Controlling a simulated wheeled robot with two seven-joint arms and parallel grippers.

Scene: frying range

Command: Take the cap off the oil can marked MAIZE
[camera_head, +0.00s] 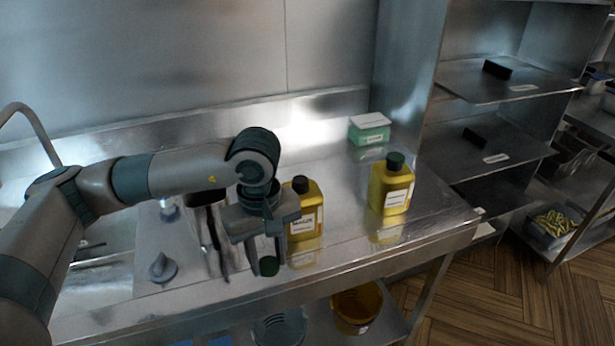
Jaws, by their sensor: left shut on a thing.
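My left gripper (265,258) is shut on a small dark green cap (269,267), held low between the fingertips over the front part of the steel counter. A yellow oil can (312,198) stands upright just right of and behind the gripper, partly hidden by it. Its top is a small black piece; I cannot tell whether that is a bare neck or a cap. Its white label is too small to read surely. A second yellow can (391,187) stands upright farther right with a dark green cap on it. My right gripper is not in view.
A green and white box (370,128) stands at the back of the counter (350,255). A grey cone-shaped thing (162,267) stands left of the gripper. A steel shelf unit (497,85) rises at the right. A yellow bucket (357,306) is below the counter.

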